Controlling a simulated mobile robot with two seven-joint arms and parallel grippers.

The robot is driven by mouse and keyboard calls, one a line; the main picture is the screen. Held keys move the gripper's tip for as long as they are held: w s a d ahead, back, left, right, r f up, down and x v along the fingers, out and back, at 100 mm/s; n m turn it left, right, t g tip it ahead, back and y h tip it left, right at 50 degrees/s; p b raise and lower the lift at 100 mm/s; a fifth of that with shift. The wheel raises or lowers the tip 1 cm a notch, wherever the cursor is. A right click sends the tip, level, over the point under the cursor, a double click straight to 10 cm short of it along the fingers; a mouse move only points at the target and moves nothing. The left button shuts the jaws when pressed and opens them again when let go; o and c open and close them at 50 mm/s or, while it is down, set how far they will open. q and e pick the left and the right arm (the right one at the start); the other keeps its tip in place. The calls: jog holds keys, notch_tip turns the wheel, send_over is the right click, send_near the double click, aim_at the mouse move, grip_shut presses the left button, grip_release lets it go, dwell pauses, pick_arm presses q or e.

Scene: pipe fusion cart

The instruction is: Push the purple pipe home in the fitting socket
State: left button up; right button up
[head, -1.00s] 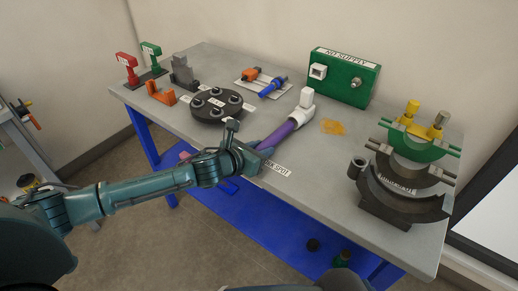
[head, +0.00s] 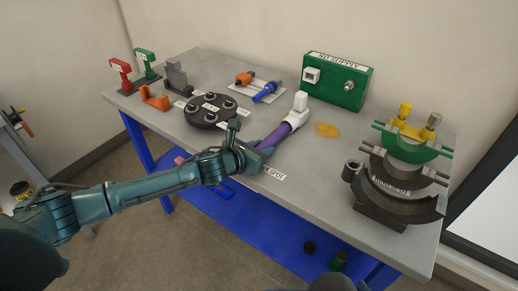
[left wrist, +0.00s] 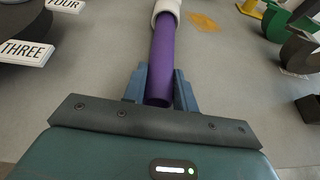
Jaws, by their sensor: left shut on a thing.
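The purple pipe (head: 273,139) lies low over the grey table, its far end at the white fitting (head: 298,112). In the left wrist view the purple pipe (left wrist: 163,55) meets the mouth of the white fitting (left wrist: 166,10) at the top edge. How deep it sits in the socket I cannot tell. My left gripper (head: 262,150) is shut on the near part of the pipe; its blue fingers (left wrist: 160,88) stand on either side of it. My right gripper is not in view.
A black round plate (head: 210,112) with several sockets stands left of the pipe. A green box (head: 338,82) stands at the back. Dark and green clamp shells (head: 400,190) stand at the right. An orange patch (head: 326,130) lies right of the fitting on clear tabletop.

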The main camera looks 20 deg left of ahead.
pick_arm(q)
jog(key=shift+w+d, duration=0.2)
jog(key=shift+w, duration=0.3)
jog(key=shift+w+d, duration=0.2)
jog(key=shift+w, duration=0.3)
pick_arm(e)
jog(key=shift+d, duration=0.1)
pick_arm(q)
jog(key=o, duration=1)
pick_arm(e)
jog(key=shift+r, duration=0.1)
pick_arm(q)
jog(key=shift+o, duration=0.2)
jog(key=shift+s+a+r, duration=0.2)
jog(key=shift+s+a, duration=0.05)
jog(key=shift+s, duration=0.25)
jog(key=v, duration=1.2)
jog(key=shift+r, duration=0.15)
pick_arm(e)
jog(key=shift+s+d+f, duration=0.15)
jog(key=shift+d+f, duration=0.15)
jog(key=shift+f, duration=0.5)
